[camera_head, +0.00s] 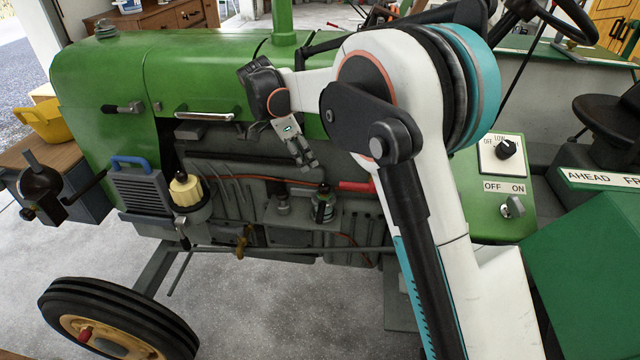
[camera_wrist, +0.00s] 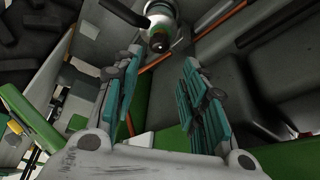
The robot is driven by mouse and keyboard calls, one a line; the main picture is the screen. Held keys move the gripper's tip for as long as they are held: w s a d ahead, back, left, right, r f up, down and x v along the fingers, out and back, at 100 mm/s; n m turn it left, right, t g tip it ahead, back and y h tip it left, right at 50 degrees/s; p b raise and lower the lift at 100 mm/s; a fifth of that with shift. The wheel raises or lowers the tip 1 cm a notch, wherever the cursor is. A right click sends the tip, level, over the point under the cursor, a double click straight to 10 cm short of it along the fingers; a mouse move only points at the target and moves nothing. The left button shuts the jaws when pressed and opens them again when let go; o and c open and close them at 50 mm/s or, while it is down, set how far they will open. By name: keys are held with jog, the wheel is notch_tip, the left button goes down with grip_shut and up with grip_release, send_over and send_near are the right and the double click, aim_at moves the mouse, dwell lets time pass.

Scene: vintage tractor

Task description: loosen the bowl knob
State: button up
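My gripper (camera_head: 305,163) hangs in front of the green tractor's engine side, fingers pointing down and to the right. In the wrist view my gripper (camera_wrist: 161,62) has its two teal-padded fingers wide apart with nothing between them. A small greenish bowl (camera_head: 323,211) with a dark knob (camera_head: 323,189) on top stands on the engine, below and right of my fingertips. In the wrist view what looks like the same bowl (camera_wrist: 161,10) has its dark round knob (camera_wrist: 158,42) just beyond the gap between the fingertips, apparently not touched.
The green hood (camera_head: 230,75) is above. A control panel (camera_head: 505,190) is at right. A front wheel (camera_head: 115,320) stands on open floor.

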aim_at(322, 185)
jog(key=b+x, duration=0.4)
jog(key=x, duration=0.8)
jog(key=shift+d+f, duration=0.1)
jog(key=shift+f, duration=0.1)
jog(key=c, duration=0.8)
